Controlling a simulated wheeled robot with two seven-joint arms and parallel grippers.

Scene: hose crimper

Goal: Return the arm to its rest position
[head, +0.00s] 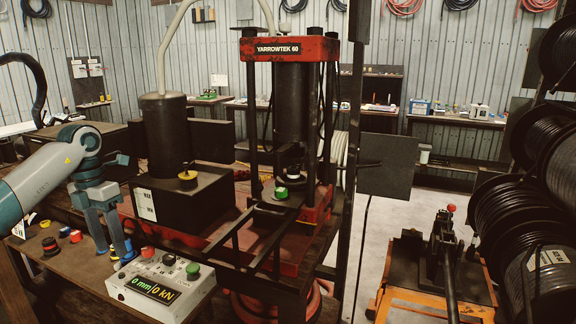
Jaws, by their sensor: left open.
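My left arm comes in from the left edge, and its left gripper (113,252) hangs pointing down over the wooden bench. Its two blue-grey fingers are apart with nothing visible between them. The fingertips are just behind and left of the control box (160,288), which has a green button and a display reading "0 mm/0 kN". The red and black hose crimper (290,48), labelled YARROWTEK 60, stands upright right of the gripper. My right gripper is not in view.
Small coloured parts (75,236) lie on the bench left of the gripper. A black pump unit (165,135) stands behind it. An orange cart (405,290) with a lever tool is at lower right, beside black hose reels (535,195). Grey floor is clear between crimper and cart.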

